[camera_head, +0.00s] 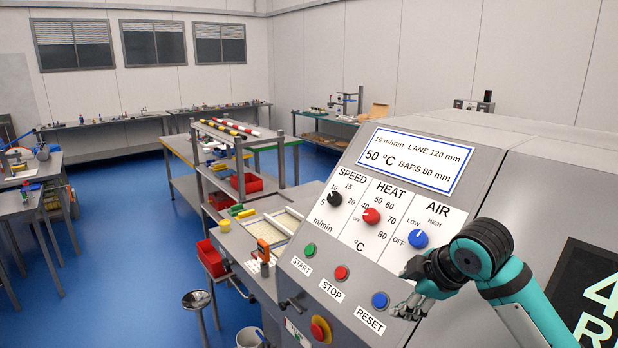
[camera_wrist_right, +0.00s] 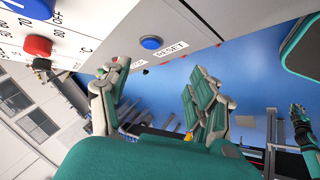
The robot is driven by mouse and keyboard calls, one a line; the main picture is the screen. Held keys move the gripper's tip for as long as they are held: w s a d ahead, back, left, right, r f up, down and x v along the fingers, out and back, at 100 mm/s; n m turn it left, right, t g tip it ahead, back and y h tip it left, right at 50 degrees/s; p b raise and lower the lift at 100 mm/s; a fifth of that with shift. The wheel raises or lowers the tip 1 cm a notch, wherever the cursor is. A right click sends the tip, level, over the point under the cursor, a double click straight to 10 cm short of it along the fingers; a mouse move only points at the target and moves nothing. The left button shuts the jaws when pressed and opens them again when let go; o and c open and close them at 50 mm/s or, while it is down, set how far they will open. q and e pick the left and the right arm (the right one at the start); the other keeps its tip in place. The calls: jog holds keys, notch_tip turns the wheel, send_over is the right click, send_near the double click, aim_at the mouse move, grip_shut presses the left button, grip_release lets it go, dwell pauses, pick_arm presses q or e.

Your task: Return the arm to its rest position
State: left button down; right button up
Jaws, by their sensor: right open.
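My right gripper (camera_head: 412,288) is in front of the sloping control panel, near the blue RESET button (camera_head: 380,300) and below the blue AIR knob (camera_head: 418,239). Its teal arm comes in from the lower right. In the right wrist view the two fingers of my right gripper (camera_wrist_right: 157,98) are spread apart with nothing between them. The RESET button (camera_wrist_right: 151,42) shows beyond the fingers, apart from them. What looks like my left gripper (camera_wrist_right: 303,125) shows at the right edge of the wrist view, too small to tell its jaws. It is not in the head view.
The panel also carries the black SPEED knob (camera_head: 335,199), red HEAT knob (camera_head: 371,216), green START button (camera_head: 309,250), red STOP button (camera_head: 341,273) and a red emergency stop (camera_head: 320,329). A display screen (camera_head: 415,161) tops it. Open blue floor (camera_head: 110,250) lies left, between workbenches.

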jog(key=s+a+f+m+g, duration=0.1)
jog(key=s+a+f+m, duration=0.15)
jog(key=s+f, duration=0.55)
jog(key=s+a+f+m, duration=0.1)
jog(key=s+f+m, duration=0.4)
jog(key=f, duration=0.6)
jog(key=s+d+f+m+g+h, duration=0.1)
jog(key=s+d+f+m, duration=0.25)
jog(key=s, duration=0.65)
jog(key=s+d+f+m+g+h, duration=0.1)
jog(key=s+d+f+m, duration=0.2)
jog(key=s, duration=0.7)
notch_tip(320, 180, down, 36)
jog(key=s+a+g+b, duration=0.1)
jog(key=b, duration=0.7)
pick_arm(q)
notch_tip(320, 180, down, 15)
jog(key=b, duration=0.6)
jog(key=shift+s+r+b, duration=0.2)
jog(key=shift+b, duration=0.1)
pick_arm(e)
jog(key=s+d+f, duration=0.1)
jog(key=s+f, duration=0.7)
jog(key=f, duration=0.2)
jog(key=s+d+f+g, duration=0.1)
jog(key=s+d+f, duration=0.1)
jog(key=s+f, duration=0.6)
notch_tip(320, 180, down, 4)
jog(key=shift+s+r+n+h, duration=0.25)
jog(key=shift+n+h, duration=0.05)
